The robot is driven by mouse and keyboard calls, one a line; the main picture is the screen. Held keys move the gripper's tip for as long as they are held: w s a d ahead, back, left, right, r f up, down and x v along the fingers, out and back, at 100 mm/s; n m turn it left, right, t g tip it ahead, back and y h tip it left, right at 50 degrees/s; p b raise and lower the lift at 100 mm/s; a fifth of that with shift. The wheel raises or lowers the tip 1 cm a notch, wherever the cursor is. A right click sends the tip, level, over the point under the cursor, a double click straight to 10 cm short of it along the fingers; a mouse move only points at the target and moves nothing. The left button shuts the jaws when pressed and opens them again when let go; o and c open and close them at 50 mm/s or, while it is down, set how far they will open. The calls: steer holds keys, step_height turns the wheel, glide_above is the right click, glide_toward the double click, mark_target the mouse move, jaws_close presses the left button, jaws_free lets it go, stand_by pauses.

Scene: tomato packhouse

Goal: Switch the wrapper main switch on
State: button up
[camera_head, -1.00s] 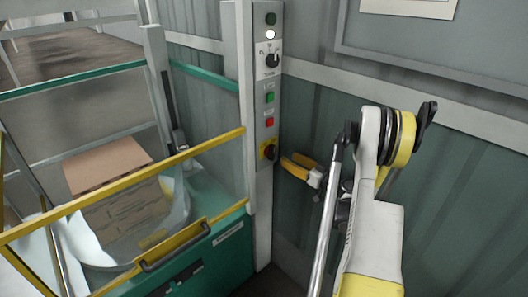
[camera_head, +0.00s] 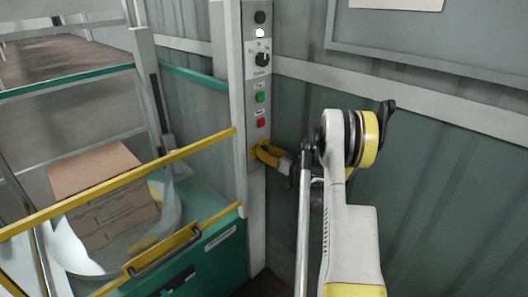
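The wrapper's control panel (camera_head: 260,80) is a tall grey column with several controls. Its main switch is at the bottom of the column, below the red button (camera_head: 261,123). The switch is now almost wholly hidden by my gripper (camera_head: 262,151), whose yellow fingers are at the switch and appear to touch or surround it. I cannot tell from this view whether the fingers are closed on it, nor which way the switch points.
Above are a green button (camera_head: 260,97), a black selector knob (camera_head: 262,59) and a lit white lamp (camera_head: 260,33). At left, a yellow-railed gate (camera_head: 120,184) stands before stacked cartons (camera_head: 105,190). A green corrugated wall (camera_head: 430,190) is close behind my arm.

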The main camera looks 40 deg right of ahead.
jaws_close()
steer(key=m, duration=0.4)
steer(key=shift+d+f, duration=0.1)
steer(key=shift+d, duration=0.15)
steer(key=o, duration=0.6)
jaws_free()
steer(key=shift+o, duration=0.2)
steer(key=shift+s, duration=0.1)
